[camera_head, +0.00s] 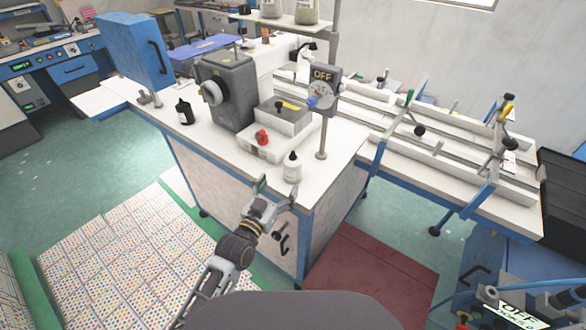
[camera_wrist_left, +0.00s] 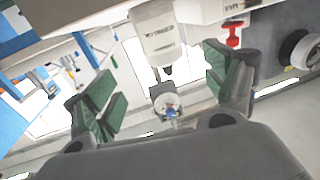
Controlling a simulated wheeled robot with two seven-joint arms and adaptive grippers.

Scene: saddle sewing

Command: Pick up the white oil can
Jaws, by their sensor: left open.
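The white oil can (camera_head: 292,168), a small white bottle with a dark tip, stands upright near the front edge of the white worktop, right of centre. My left gripper (camera_head: 276,188) is open and empty, just in front of the worktop edge and close to the can. In the left wrist view the can (camera_wrist_left: 158,38) appears upside down, beyond and between the two green-padded fingers of my gripper (camera_wrist_left: 165,90). The fingers do not appear to touch it. My right gripper is not in view.
A grey and white sewing machine (camera_head: 226,92) with a red knob (camera_head: 262,137) stands behind the can. A black bottle (camera_head: 185,112) stands to its left. A post with an OFF panel (camera_head: 323,88) rises behind it on the right. The front strip of the worktop is mostly clear.

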